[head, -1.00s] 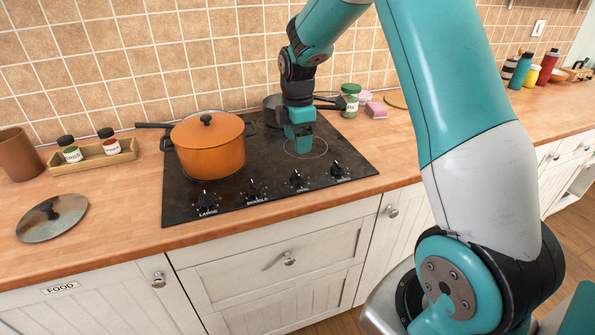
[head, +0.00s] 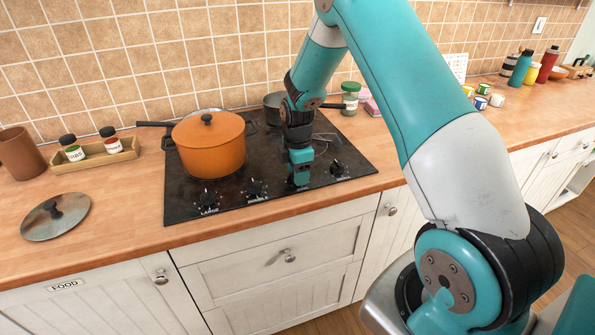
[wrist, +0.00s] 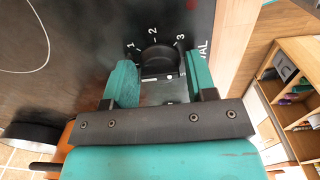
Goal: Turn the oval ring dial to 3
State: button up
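The oval ring dial (wrist: 158,58) is a black knob on the dark hob, with white marks 1, 2 and 3 around it and a label ending in "VAL" beside it. Its pointer setting cannot be made out. My gripper (wrist: 160,72) is open, one teal finger on each side of the knob, with visible gaps between the fingers and the knob. In the head view my gripper (head: 300,180) points down at the hob's front edge and largely hides this dial, third from the left.
Other dials stand close by: the large dial (head: 207,198), the double dial (head: 254,188) and the rightmost dial (head: 338,169). An orange pot (head: 210,150) sits on the left of the hob (head: 230,203), and a dark pan (head: 272,106) is behind my wrist.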

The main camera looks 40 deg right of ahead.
jog(key=c, duration=0.6)
jog(key=shift+m, duration=0.3)
jog(key=m, duration=1.2)
jog(key=shift+m+b, duration=0.3)
jog(key=shift+b, duration=0.1)
jog(key=m, duration=1.3)
jog(key=shift+m, duration=0.3)
